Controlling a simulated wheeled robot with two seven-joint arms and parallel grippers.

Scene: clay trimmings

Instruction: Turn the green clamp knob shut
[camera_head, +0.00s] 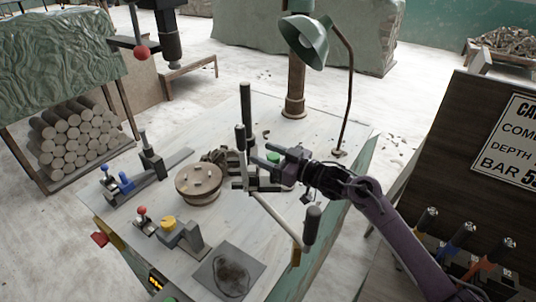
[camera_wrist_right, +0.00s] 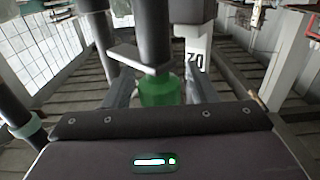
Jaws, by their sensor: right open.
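The green clamp knob (camera_wrist_right: 160,92) shows in the right wrist view between the two dark fingers of my right gripper (camera_wrist_right: 161,88). A grey bar and a dark upright post stand in front of its upper part. In the head view a small patch of the green knob (camera_head: 273,157) shows by the fingers of my right gripper (camera_head: 264,155), above the workbench. This gripper is open, with a finger on each side of the knob; I cannot tell whether either finger touches it. My left gripper is not in view.
Dark upright handles (camera_head: 246,105) stand close to the right gripper. A round wooden disc (camera_head: 198,199), a yellow knob (camera_head: 168,223) and a blue-handled clamp (camera_head: 126,184) are on the bench (camera_head: 222,222). A green lamp (camera_head: 305,40) stands behind. A dark sign panel is at right.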

